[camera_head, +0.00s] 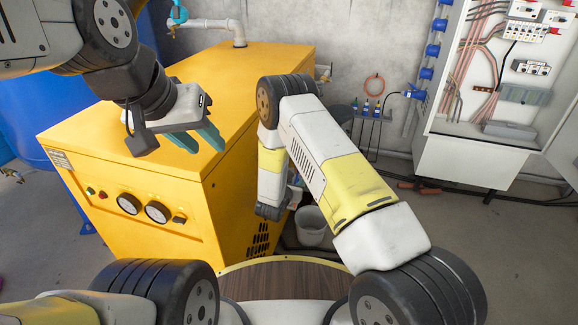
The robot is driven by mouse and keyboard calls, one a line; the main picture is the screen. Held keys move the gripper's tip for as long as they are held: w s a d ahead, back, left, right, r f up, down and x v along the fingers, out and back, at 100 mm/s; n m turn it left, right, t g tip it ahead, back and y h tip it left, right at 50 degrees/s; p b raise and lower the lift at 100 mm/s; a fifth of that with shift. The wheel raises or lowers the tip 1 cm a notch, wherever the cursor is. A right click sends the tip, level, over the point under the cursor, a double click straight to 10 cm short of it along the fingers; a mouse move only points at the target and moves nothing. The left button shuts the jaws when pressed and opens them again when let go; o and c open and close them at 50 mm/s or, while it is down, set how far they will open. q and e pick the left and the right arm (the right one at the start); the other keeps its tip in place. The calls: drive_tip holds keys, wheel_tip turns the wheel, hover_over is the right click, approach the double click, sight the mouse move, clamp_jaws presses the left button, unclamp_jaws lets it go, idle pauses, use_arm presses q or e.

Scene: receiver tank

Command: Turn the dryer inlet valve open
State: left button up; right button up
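The yellow dryer cabinet (150,205) stands at the left, with gauges and small buttons on its front. A white pipe (205,23) rises from its top at the back. A blue-handled valve (179,14) shows at the top left, by that pipe. I cannot tell for sure whether it is the dryer inlet valve. My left gripper (204,141) is over the cabinet top, its teal fingers apart and nothing between them. It is nearer to me than the blue handle and clear of it. My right arm bends down beside the cabinet, and its gripper cannot be made out.
A blue tank (28,105) stands behind the cabinet at the left. A small fitting (323,73) is at the cabinet's back right. An open electrical cabinet (470,160) is on the right wall. A white bucket (311,227) stands on the floor.

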sight(297, 176)
drive_tip(key=x, duration=0.5)
drive_tip(key=a+x, duration=0.1)
drive_tip(key=x, duration=0.1)
drive_tip(key=shift+w, duration=0.45)
clamp_jaws()
idle(1.0)
